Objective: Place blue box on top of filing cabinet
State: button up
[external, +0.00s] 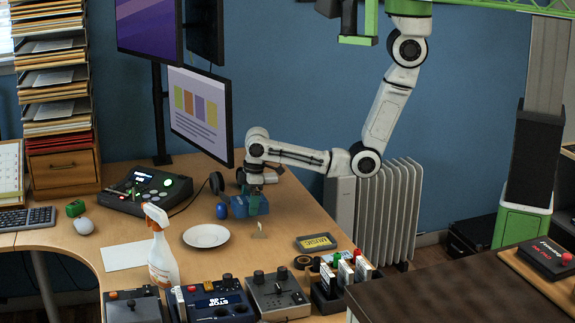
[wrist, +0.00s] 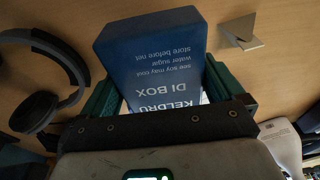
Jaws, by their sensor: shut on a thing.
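The blue box (external: 239,208) is at the middle of the wooden desk, beyond the white plate. In the wrist view, the box (wrist: 150,58) has printed text and lies between the green fingers of my gripper (wrist: 165,82). My gripper (external: 255,200) points down and is shut on the box. I cannot tell whether the box rests on the desk or hangs slightly above it. No plainly recognisable filing cabinet shows; a wooden drawer unit (external: 62,170) under stacked paper trays stands at the left.
Headphones (wrist: 60,75) lie beside the gripper. A spray bottle (external: 160,250), control boxes (external: 278,293) and a monitor (external: 200,112) are nearby. A dark brown surface (external: 460,290) is front right.

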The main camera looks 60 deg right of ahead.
jog(key=shift+w+a+f, duration=0.1)
jog(key=shift+w+f, duration=0.25)
jog(key=shift+f, duration=1.4)
jog(key=shift+s+f, duration=0.1)
jog(key=o, duration=1)
jog(key=shift+f, duration=0.1)
jog(key=r, duration=0.4)
jog(key=s+d+r, duration=0.1)
jog(key=r, duration=0.7)
jog(key=shift+s+d+r+p, duration=0.1)
jog(key=shift+s+d+p, duration=0.1)
jog(key=shift+p, duration=0.2)
